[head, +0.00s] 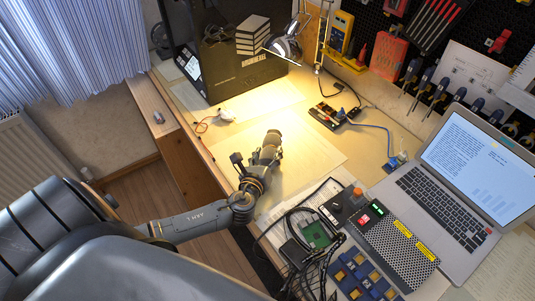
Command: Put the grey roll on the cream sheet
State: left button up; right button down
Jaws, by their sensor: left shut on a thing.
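The cream sheet (312,155) lies flat on the desk under the lamp's warm light. My left gripper (270,142) is over the left part of this sheet, seen from above and behind. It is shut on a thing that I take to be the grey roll. The gripper hides most of what it holds, and I cannot tell whether the roll touches the sheet. My right gripper is not in view.
A circuit board (326,115), laptop (460,195) and cabled electronics (318,235) stand to the right and front.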

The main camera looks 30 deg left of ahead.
pick_arm(q)
jog(key=o, duration=0.8)
jog(key=shift+f, duration=0.15)
jog(key=o, duration=0.4)
jog(key=shift+o, duration=0.4)
jog(key=shift+s, duration=0.15)
jog(key=v, duration=1)
jog(key=shift+s+d, duration=0.1)
jog(key=shift+s, duration=0.15)
jog(key=shift+s+d+r, duration=0.2)
jog(key=shift+s+r, duration=0.2)
jog(key=shift+s, duration=0.2)
